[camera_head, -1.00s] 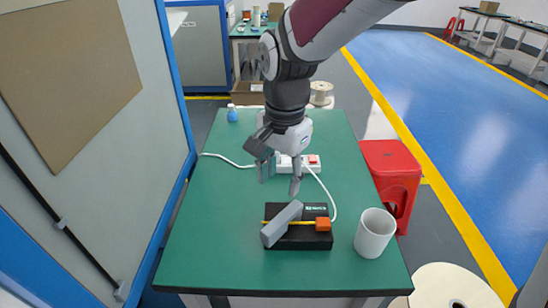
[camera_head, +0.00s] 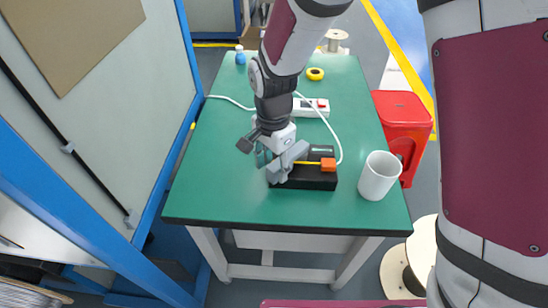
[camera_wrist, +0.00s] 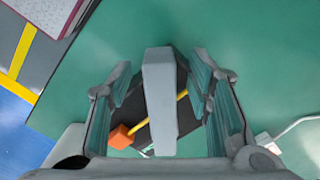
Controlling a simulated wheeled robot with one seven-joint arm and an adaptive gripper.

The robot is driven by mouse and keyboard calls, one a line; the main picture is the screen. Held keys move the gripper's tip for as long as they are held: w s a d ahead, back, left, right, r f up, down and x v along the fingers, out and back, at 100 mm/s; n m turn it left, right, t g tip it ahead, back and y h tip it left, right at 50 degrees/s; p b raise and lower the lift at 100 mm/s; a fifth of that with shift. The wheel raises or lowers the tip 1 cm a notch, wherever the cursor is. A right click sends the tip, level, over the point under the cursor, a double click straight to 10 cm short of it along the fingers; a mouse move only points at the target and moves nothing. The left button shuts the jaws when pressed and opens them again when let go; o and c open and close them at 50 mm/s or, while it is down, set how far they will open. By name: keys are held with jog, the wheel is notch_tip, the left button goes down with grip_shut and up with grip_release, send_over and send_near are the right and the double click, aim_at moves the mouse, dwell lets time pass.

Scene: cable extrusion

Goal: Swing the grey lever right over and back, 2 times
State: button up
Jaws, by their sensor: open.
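The grey lever (camera_head: 289,161) is a slanted block on the left part of a black box (camera_head: 310,178) on the green table. A yellow rod (camera_wrist: 181,94) and an orange block (camera_head: 328,164) are also on the box; the orange block shows in the wrist view too (camera_wrist: 121,137). My gripper (camera_head: 275,157) is low over the box's left end, at the lever. In the wrist view, my gripper's fingers (camera_wrist: 160,82) stand open on both sides of the lever (camera_wrist: 160,105), with visible gaps. The fingers partly hide the lever's surroundings in the head view.
A white mug (camera_head: 379,176) stands right of the box. Behind are a white power strip (camera_head: 311,107) with a cable, a yellow tape roll (camera_head: 315,74) and a blue bottle (camera_head: 240,56). A red stool (camera_head: 402,120) is beside the table (camera_head: 225,185). The table's left half is clear.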

jog(key=shift+f, duration=1.25)
